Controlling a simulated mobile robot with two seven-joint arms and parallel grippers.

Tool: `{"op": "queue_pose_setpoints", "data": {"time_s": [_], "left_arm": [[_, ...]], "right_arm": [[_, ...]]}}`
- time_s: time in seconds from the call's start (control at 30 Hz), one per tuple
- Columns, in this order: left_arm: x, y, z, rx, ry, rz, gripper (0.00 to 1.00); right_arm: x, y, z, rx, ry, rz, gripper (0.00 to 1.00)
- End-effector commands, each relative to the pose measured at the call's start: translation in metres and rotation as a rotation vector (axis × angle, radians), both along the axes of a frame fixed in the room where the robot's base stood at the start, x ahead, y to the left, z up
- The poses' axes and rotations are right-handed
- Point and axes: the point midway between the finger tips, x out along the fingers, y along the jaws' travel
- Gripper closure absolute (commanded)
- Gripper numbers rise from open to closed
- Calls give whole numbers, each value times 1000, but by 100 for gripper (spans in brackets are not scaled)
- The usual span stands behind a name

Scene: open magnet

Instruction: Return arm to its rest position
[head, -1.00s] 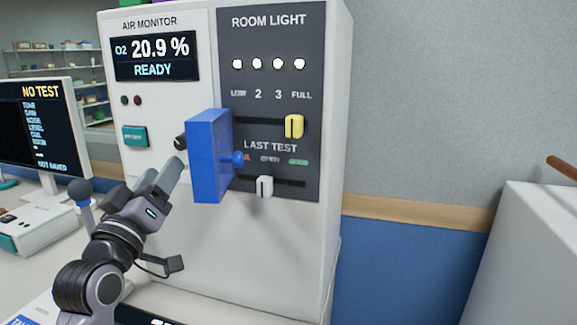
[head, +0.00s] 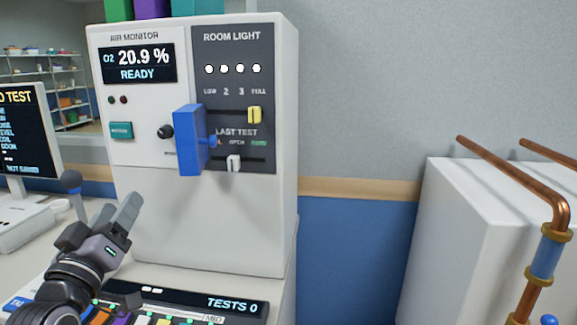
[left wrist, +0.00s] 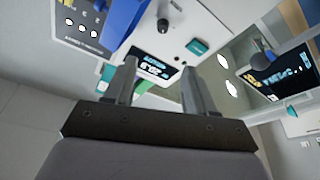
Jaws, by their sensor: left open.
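My left gripper (head: 118,214) is in the lower left of the head view, in front of the white cabinet and below its blue block. Its two fingers stand apart with nothing between them. In the left wrist view, my left gripper (left wrist: 157,88) shows two separated fingers pointing at the cabinet front. The blue block (head: 190,140) sticks out from the cabinet panel, and the gripper is clear of it. My right gripper is not in view.
The white cabinet (head: 205,225) carries the air monitor display (head: 138,64) and a yellow slider (head: 254,115). A control panel (head: 222,303) lies below. A monitor (head: 28,130) stands at left. Copper pipes (head: 515,180) and white boxes are at right.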

Motion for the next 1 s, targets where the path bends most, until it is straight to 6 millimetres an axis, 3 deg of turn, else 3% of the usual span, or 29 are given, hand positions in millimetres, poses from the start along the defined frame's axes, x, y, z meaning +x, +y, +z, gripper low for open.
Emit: {"op": "queue_pose_setpoints", "data": {"time_s": [0.03,0.17,0.27,0.47,0.6,0.8,1.0], "left_arm": [[-1,-3,-24,31,55,1,45],[-9,-14,-87,112,185,-7,45],[-25,-24,-143,182,297,-23,45],[-86,-45,-255,336,533,-90,45],[-145,-59,-319,430,679,-157,45],[-213,-72,-370,516,809,-237,45],[-233,-76,-382,540,842,-262,45]], "right_arm": [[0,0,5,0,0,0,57],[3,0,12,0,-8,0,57],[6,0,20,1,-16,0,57],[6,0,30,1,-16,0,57],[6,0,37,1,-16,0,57],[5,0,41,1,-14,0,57],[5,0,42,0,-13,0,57]]}}
